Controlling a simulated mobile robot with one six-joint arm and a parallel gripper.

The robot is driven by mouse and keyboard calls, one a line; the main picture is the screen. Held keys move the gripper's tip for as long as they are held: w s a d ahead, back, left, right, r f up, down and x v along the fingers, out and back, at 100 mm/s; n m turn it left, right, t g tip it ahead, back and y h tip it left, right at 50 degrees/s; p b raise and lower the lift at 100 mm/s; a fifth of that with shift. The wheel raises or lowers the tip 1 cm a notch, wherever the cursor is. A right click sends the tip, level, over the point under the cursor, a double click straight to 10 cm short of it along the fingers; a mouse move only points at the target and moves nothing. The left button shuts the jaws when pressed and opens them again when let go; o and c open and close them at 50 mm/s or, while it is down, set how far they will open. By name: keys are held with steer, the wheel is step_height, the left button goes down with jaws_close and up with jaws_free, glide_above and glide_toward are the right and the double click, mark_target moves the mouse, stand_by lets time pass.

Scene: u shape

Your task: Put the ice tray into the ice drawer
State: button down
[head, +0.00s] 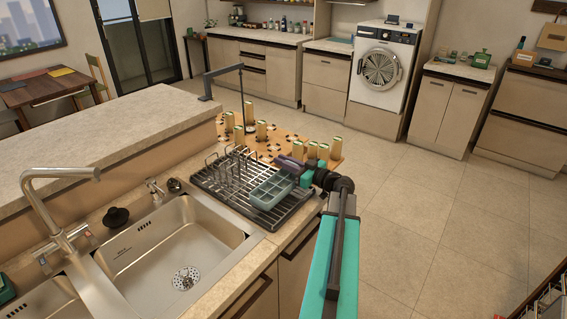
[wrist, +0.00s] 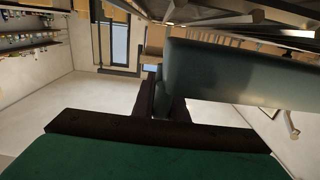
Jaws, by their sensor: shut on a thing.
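The ice tray (head: 271,191) is blue-grey with several compartments. In the head view it is at the dish rack's near right part; I cannot tell whether it still touches the rack. My gripper (head: 297,170) is shut on its far right edge, and my arm reaches in from the right. In the wrist view the dark fingers (wrist: 160,102) pinch the edge of the tray (wrist: 245,75), which fills the upper right. I cannot make out which drawer is the ice drawer.
The dark wire dish rack (head: 233,190) stands beside the steel sink (head: 165,250). A patterned board (head: 275,142) with several upright yellowish pieces lies behind the rack. A washing machine (head: 382,70) and cabinets line the far wall. The tiled floor (head: 435,225) on the right is clear.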

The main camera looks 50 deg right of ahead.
steer(key=shift+f, duration=0.6)
steer(key=c, duration=1.8)
jaws_free()
steer(key=shift+o, duration=0.2)
steer(key=s+b, duration=0.1)
steer(key=s, duration=0.3)
steer(key=s+b, duration=0.1)
steer(key=s, duration=0.3)
steer(key=s+d, duration=0.1)
steer(key=s, duration=0.3)
steer(key=shift+b, duration=0.4)
